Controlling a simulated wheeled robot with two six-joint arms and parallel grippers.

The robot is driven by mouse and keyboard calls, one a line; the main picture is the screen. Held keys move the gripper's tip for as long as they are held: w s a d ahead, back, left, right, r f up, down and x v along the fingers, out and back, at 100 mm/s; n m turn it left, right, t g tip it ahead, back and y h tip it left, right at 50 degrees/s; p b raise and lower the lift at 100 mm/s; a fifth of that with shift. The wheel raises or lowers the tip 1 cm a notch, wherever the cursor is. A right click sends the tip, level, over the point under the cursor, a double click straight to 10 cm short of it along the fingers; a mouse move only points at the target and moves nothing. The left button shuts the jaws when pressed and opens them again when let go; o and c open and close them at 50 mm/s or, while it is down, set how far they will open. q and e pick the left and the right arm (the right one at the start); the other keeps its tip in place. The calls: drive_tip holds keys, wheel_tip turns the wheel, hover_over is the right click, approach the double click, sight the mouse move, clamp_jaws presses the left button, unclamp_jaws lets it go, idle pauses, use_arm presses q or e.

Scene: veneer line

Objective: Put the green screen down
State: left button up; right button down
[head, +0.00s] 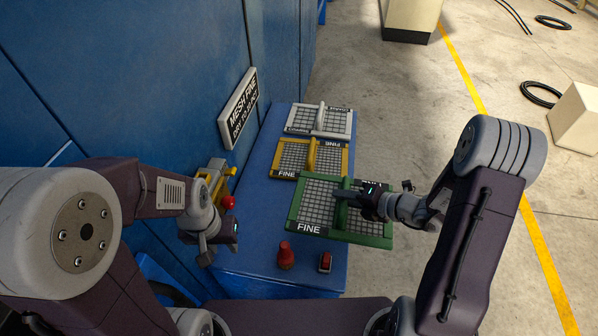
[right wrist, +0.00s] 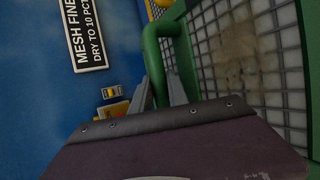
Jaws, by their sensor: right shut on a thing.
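The green screen (head: 318,206), a wire mesh in a green frame labelled FINE, is at the near right of the blue bench (head: 255,240). Its right part reaches past the bench's right edge. My right gripper (head: 345,196) is shut on its green handle, which also shows between the fingers in the right wrist view (right wrist: 157,66). I cannot tell whether the screen touches the bench. My left gripper (head: 204,250) hangs at the bench's left side, apart from the screen; its jaws are too small to read.
Behind lie a yellow screen (head: 290,158) labelled FINE and a white screen (head: 300,121). A red knob (head: 285,255) and a small red switch (head: 325,262) stand on the bench's near part. A MESH FINE sign (head: 239,108) is on the blue wall at left.

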sight(300, 194)
drive_tip(key=shift+a+f+b, duration=0.25)
drive_tip(key=shift+a+b, duration=0.05)
drive_tip(key=shift+a, duration=0.2)
drive_tip(key=shift+a+f+b, duration=0.25)
drive_tip(key=shift+a+b, duration=0.05)
drive_tip(key=shift+a, duration=0.2)
drive_tip(key=shift+w+a+f, duration=0.15)
drive_tip(key=shift+w+a, duration=0.2)
drive_tip(key=shift+w, duration=0.2)
drive_tip(key=x, duration=0.8)
drive_tip(key=s+a+x, duration=0.1)
drive_tip(key=x, duration=0.4)
drive_tip(key=shift+p, duration=0.4)
wheel_tip(300, 194, down, 4)
drive_tip(key=shift+s+r, duration=0.1)
drive_tip(key=shift+f, duration=0.25)
drive_tip(key=c, duration=1.3)
unclamp_jaws()
